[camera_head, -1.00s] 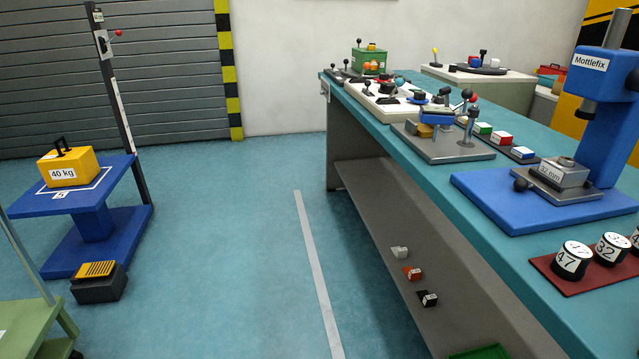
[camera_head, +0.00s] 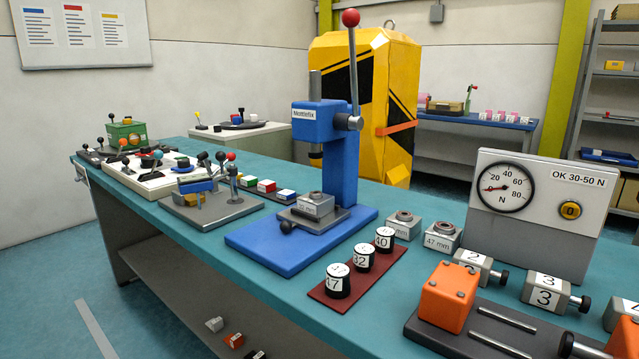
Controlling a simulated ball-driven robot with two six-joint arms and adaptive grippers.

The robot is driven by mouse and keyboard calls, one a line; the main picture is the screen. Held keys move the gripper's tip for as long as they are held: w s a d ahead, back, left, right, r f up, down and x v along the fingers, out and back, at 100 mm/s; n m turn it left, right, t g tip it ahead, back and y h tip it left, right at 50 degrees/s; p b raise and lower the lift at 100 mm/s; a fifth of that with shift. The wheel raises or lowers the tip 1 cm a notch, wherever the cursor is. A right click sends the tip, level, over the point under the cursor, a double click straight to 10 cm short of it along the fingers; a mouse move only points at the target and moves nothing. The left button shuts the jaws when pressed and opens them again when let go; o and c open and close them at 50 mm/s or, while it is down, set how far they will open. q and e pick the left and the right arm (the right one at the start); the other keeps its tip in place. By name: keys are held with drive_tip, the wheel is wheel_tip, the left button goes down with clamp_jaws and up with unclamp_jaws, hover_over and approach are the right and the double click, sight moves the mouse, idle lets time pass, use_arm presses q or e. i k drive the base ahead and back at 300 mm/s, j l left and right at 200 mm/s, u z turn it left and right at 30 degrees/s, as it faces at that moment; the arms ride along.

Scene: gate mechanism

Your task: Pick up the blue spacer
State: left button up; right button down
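A small block with a blue side and a white top (camera_head: 286,194) lies on a dark strip on the long teal bench; I cannot tell for sure that it is the blue spacer. A red-and-white block (camera_head: 266,186) and a green-and-white block (camera_head: 248,181) sit beside it in the same row, to its left. The row is behind the blue press and left of its column. Neither of my grippers is in view.
The blue press (camera_head: 335,150) stands in front of the row. A grey fixture (camera_head: 210,205) with levers is left of it. Black cylinders on a red mat (camera_head: 375,280), a gauge box (camera_head: 545,245) and an orange block (camera_head: 447,297) fill the right. Floor at lower left is open.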

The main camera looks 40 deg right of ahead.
sight(286, 194)
drive_tip(key=i+z, duration=0.2)
drive_tip(key=z, duration=0.25)
drive_tip(key=i+j+z, duration=0.2)
drive_tip(key=z, duration=0.25)
drive_tip(key=i+j+z, duration=0.15)
drive_tip(key=z, duration=0.35)
